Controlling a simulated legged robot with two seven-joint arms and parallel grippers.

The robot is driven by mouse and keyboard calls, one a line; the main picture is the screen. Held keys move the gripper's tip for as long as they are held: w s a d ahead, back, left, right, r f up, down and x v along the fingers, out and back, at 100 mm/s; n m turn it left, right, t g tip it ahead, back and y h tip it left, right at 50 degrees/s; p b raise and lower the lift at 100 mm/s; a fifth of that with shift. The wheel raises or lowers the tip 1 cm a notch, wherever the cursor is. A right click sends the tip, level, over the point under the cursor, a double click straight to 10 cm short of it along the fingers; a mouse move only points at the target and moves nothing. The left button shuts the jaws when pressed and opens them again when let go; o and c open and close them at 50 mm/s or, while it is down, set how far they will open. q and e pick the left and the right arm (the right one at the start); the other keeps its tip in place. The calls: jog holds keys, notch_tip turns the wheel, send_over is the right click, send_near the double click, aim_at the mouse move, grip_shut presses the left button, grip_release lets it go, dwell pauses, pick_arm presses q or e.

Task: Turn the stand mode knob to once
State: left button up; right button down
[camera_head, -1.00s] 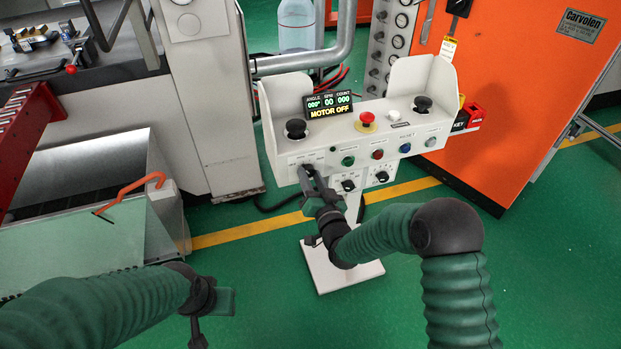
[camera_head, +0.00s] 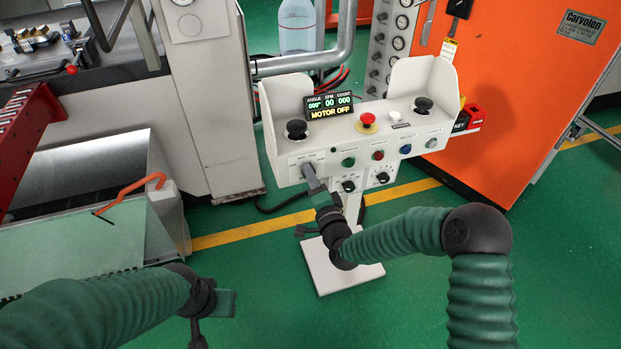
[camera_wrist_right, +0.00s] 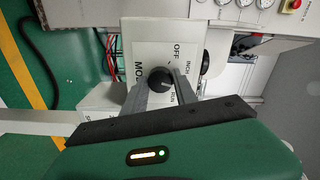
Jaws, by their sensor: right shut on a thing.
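The white control stand (camera_head: 285,172) has several knobs and buttons on its front. My right gripper (camera_head: 310,172) reaches its front left part. In the right wrist view, its fingers (camera_wrist_right: 162,88) are shut on a black knob (camera_wrist_right: 159,78) on a white plate. Print around this knob reads OFF, RUN, a partial INCH and a word starting MO. Its pointer direction is hard to tell. Two more black knobs, one left (camera_head: 348,186) and one right (camera_head: 382,177), sit lower on the stand, their labels too small to read. My left gripper (camera_head: 205,325) is at lower left, its fingers unclear.
The stand display (camera_head: 329,106) reads MOTOR OFF. A red mushroom button (camera_head: 367,121) and two black joysticks are on top. An orange cabinet (camera_head: 520,110) stands at right, a grey machine (camera_head: 215,110) at left. Green floor is open in front.

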jog(key=shift+s+d+f+m, duration=0.1)
jog(key=shift+f+m, duration=0.3)
jog(key=shift+f, duration=0.05)
jog(key=c, duration=1.3)
grip_release()
jog(key=o, duration=0.3)
jog(key=shift+r, duration=0.15)
jog(key=shift+o, duration=0.2)
jog(key=shift+d+r, duration=0.1)
jog(key=p+v, duration=0.2)
jog(key=v, duration=1.4)
jog(key=shift+s, duration=0.4)
jog(key=shift+d, duration=0.1)
